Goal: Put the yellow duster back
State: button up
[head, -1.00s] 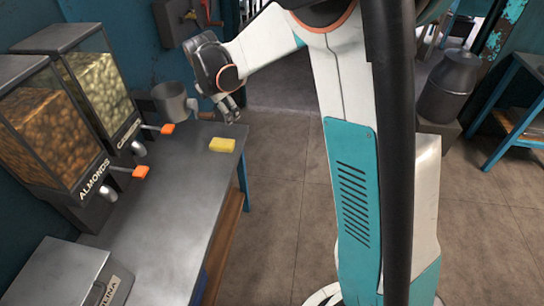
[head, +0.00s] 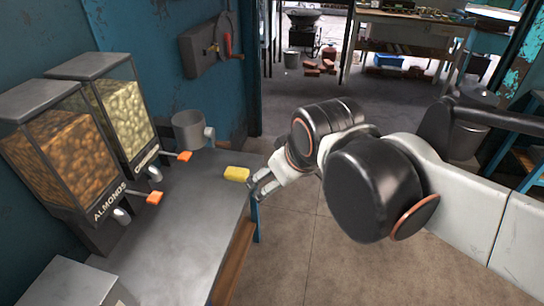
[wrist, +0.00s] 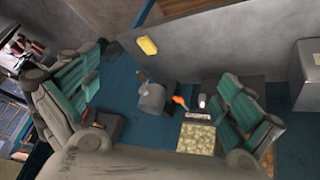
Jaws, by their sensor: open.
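The yellow duster (head: 237,174) lies on the grey metal table (head: 185,225), close to its right edge near the far corner. It also shows in the wrist view (wrist: 148,46), above the gap between the fingers. My gripper (head: 259,184) is open and empty, just right of the duster at the table's edge in the head view. Whether a fingertip touches the duster cannot be told. In the wrist view the teal finger pads of my gripper (wrist: 160,86) stand wide apart, left and right.
A grey mug (head: 188,130) stands on the table behind the duster. Almond (head: 60,150) and cashew (head: 122,115) dispensers with orange levers line the left. A metal box (head: 70,285) is at the front. A crank device (head: 207,47) hangs on the wall. Floor (head: 300,245) right of the table is clear.

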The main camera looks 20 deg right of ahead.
jog(key=shift+s+f+m, duration=0.3)
jog(key=shift+s+m, duration=0.2)
jog(key=shift+s, duration=0.2)
jog(key=shift+s+f+m, duration=0.25)
jog(key=shift+s+m, duration=0.25)
jog(key=shift+s, duration=0.15)
jog(key=shift+s+f+m, duration=0.3)
jog(key=shift+s+m, duration=0.2)
jog(key=shift+s, duration=0.2)
